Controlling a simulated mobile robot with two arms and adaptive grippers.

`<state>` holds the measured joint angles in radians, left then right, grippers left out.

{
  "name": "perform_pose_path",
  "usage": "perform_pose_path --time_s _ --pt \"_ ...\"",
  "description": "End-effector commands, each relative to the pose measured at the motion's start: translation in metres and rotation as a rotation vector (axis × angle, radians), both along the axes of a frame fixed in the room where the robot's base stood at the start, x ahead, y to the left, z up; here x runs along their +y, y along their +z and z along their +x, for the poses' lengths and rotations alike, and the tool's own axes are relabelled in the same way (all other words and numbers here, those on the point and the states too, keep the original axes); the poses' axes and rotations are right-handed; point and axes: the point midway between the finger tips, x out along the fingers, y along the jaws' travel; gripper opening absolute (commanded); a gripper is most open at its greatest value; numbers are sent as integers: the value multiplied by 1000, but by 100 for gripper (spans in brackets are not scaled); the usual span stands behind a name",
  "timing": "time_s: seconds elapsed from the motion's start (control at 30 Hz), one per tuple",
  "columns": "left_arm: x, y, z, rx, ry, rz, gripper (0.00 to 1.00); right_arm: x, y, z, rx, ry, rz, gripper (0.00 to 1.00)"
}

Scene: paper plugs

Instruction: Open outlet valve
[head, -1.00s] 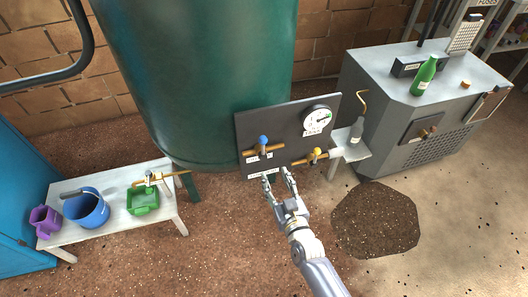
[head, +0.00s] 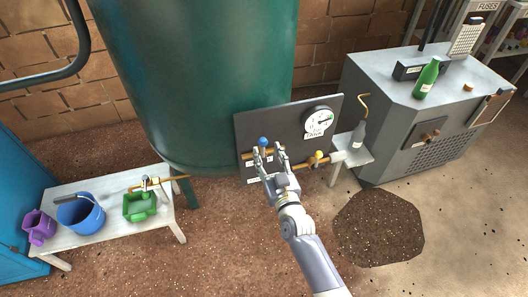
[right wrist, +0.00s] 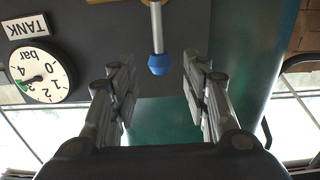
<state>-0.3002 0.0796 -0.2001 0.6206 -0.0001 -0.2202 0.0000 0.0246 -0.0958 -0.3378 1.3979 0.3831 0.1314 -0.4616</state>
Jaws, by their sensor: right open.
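A dark panel (head: 290,128) stands in front of the green tank (head: 200,80). It carries a valve with a blue knob (head: 263,141) on a brass pipe and a valve with a yellow knob (head: 318,154) further right. My right gripper (head: 269,154) is open and empty at the panel, with its fingers just below the blue knob. In the right wrist view the blue knob (right wrist: 158,65) hangs on a metal stem between the spread fingers, which look apart from it. The small labels are too small to read. My left gripper is out of sight.
A round gauge (head: 318,122) marked TANK sits at the panel's upper right. A grey machine (head: 395,120) with a green bottle stands at right; a small shelf holds a grey bottle.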

Motion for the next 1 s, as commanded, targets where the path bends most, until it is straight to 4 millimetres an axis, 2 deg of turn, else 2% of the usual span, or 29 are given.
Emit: perform_pose_path --time_s 0.33,1.0 --pt "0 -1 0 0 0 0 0 1 0 2 0 0 0 43" --pt "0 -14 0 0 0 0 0 10 -1 34 0 0 0 43"
